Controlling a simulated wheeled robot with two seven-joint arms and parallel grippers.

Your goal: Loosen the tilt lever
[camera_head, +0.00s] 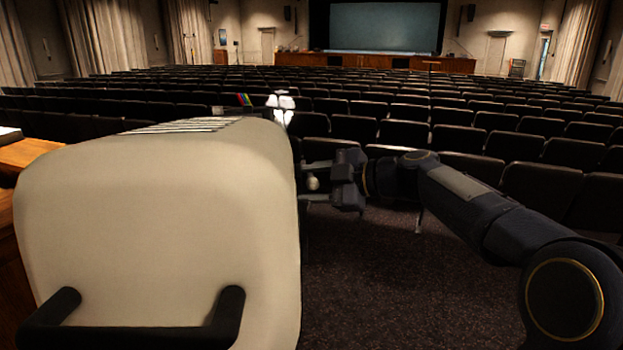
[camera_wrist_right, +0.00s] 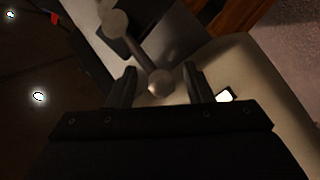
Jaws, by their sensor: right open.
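A large cream housing (camera_head: 160,220) fills the left of the head view. The tilt lever (camera_wrist_right: 143,55), a grey metal rod with a ball at each end, shows in the right wrist view beside the cream housing (camera_wrist_right: 225,70). My right gripper (camera_wrist_right: 160,88) is open, with one finger on each side of the lever's near ball; contact cannot be told. In the head view my right gripper (camera_head: 322,181) is at the housing's right side, and a pale ball (camera_head: 313,183) shows by its fingers. The lever's far part is hidden there. My left gripper is out of view.
A black handle (camera_head: 135,335) sticks out at the housing's lower front. A wooden desk (camera_head: 28,153) is at the left edge. Rows of dark seats (camera_head: 470,130) fill the hall beyond. Carpet (camera_head: 400,290) lies clear below my right arm.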

